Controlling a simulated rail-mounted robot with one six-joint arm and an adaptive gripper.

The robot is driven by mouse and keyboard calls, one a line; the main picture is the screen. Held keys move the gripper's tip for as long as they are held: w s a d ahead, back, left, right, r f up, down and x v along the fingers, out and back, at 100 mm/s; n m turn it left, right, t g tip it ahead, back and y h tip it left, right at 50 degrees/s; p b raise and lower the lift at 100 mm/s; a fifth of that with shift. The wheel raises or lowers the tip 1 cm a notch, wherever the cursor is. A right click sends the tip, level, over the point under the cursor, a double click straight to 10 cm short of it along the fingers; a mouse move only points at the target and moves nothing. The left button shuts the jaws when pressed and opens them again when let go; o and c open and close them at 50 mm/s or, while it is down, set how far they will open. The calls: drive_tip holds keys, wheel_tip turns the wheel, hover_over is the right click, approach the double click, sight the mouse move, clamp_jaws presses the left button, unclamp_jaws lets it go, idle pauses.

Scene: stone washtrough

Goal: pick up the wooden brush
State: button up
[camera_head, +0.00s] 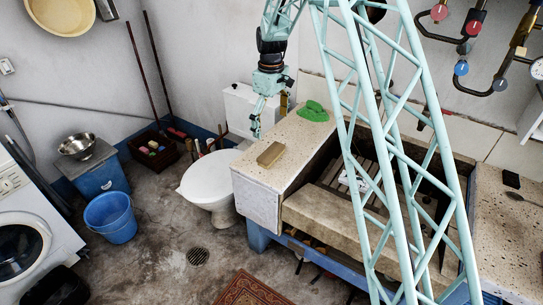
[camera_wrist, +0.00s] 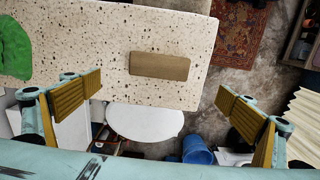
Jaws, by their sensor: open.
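The wooden brush (camera_head: 270,154) looks like a plain brown block lying flat on the speckled stone counter (camera_head: 249,175), near its left end. No bristles show. In the wrist view the brush (camera_wrist: 160,66) lies near the counter's edge, beyond the line of my fingertips and roughly between them sideways. My gripper (camera_head: 256,127) hangs in the air left of the brush in the head view, beside the counter. In the wrist view my gripper (camera_wrist: 161,90) is wide open with nothing between its fingers, and it does not touch the brush.
A green cloth (camera_head: 313,111) lies on the counter behind the brush. A white toilet (camera_head: 208,182) stands just left of the counter, and a blue bucket (camera_head: 111,217) is farther left. The washtrough basin is right of the brush. The counter around the brush is clear.

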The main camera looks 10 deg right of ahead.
sight(271, 151)
drive_tip(key=shift+w+f, duration=0.1)
drive_tip(key=shift+f, duration=0.15)
drive_tip(key=shift+f+b, duration=0.55)
drive_tip(key=shift+f, duration=3.65)
drive_tip(key=shift+f, duration=0.1)
drive_tip(key=shift+f+b, duration=0.5)
drive_tip(key=shift+f, duration=2)
drive_tip(key=shift+c, duration=0.9)
drive_tip(key=c, duration=0.7)
